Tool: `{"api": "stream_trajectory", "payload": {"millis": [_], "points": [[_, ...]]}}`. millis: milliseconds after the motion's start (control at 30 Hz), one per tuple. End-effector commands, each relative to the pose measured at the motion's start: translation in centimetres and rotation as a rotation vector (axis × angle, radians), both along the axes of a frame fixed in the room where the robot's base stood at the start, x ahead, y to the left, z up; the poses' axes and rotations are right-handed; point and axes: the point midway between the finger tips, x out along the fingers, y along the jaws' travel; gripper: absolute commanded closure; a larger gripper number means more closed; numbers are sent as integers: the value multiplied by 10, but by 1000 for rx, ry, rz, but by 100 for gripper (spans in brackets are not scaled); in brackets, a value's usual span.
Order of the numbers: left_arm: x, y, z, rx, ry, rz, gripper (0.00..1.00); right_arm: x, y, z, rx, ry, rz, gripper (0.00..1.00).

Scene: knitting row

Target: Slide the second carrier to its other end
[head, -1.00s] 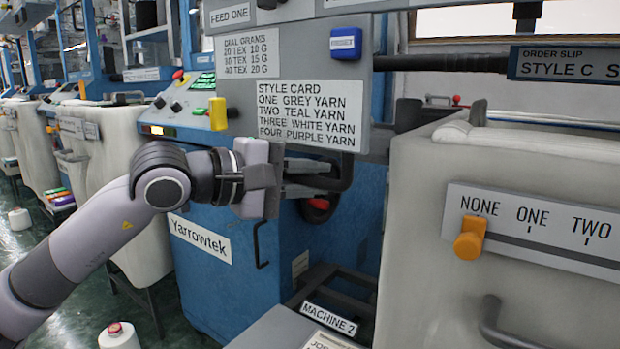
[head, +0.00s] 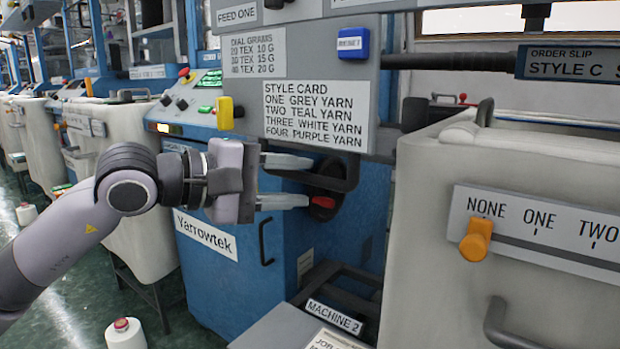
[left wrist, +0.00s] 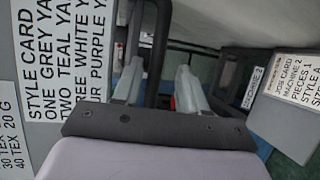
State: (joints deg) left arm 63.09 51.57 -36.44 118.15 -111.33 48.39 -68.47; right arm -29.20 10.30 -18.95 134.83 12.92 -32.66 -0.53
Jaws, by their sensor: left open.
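No part I can see is labelled as the second carrier. A yellow block (head: 225,113) stands at the left edge of the grey panel (head: 245,85). A blue block (head: 353,43) is at that panel's upper right. My left gripper (head: 311,181) is open below the panel's style card, its fingers pointing right. A dark bracket (head: 346,176) and a red knob (head: 322,202) are at its fingertips; whether they touch, I cannot tell. In the left wrist view the spread gripper (left wrist: 158,76) shows nothing clearly held. My right gripper is out of view.
An orange knob (head: 476,240) sits under NONE on a scale at the right. A dark horizontal bar (head: 445,61) runs right from the panel. The blue machine body (head: 215,275) is below my arm. A white yarn cone (head: 125,334) stands on the floor.

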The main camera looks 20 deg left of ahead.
Motion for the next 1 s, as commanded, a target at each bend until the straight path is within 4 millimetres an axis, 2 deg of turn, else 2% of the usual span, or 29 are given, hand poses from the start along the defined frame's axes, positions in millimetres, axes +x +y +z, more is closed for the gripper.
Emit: {"api": "stream_trajectory", "payload": {"millis": [100, 300, 1000], "points": [[-11, 11, 2, 3, 1, 2, 58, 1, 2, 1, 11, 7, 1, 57], [-21, 19, 4, 2, 3, -2, 58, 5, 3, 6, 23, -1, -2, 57], [-22, 20, 4, 2, 2, -2, 58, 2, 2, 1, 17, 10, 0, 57]]}}
